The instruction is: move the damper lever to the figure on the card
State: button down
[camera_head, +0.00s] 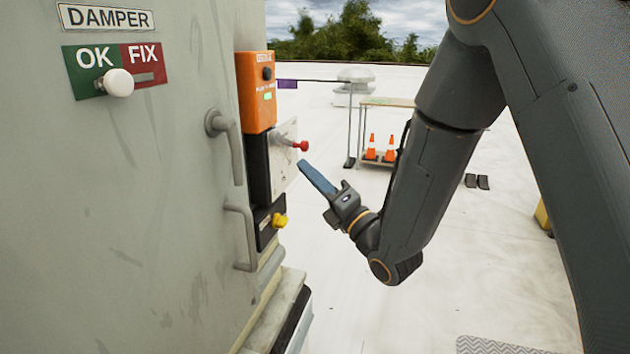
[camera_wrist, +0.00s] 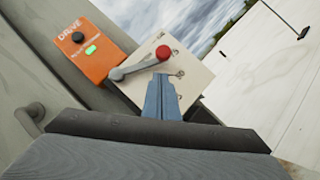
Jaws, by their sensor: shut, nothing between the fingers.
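The lever is a grey arm with a red knob (camera_wrist: 163,52), on a pale plate (camera_wrist: 195,85) with small dark marks too small to read. In the wrist view the arm runs from a grey pivot at left up to the knob at right. In the head view the red knob (camera_head: 301,146) sticks out from the plate (camera_head: 284,172) on the cabinet side. My gripper (camera_head: 303,164) has blue fingers, shut and empty, just below the knob. In the wrist view the fingertips (camera_wrist: 161,77) appear close under the lever; I cannot tell if they touch. I can make out no card with a figure.
A DAMPER label (camera_head: 105,17) tops an OK/FIX slider with a white knob (camera_head: 118,83). An orange DRIVE box (camera_wrist: 97,43) with a green light adjoins the plate. A yellow knob (camera_head: 279,220) and cabinet handles (camera_head: 240,236) protrude nearby. Open roof lies right; cones (camera_head: 371,148) stand far back.

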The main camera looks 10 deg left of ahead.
aim_at(305, 150)
jog(key=shift+w+r+p, duration=0.4)
jog(key=shift+w+r, duration=0.3)
jog(key=shift+w, duration=0.3)
jog(key=shift+w+b, duration=0.2)
jog(key=shift+b, duration=0.3)
jog(key=shift+w+r+n+y+b, duration=0.4)
jog(key=shift+r+n+b, duration=0.15)
jog(key=shift+b, duration=0.45)
jog(key=shift+s+f, duration=0.1)
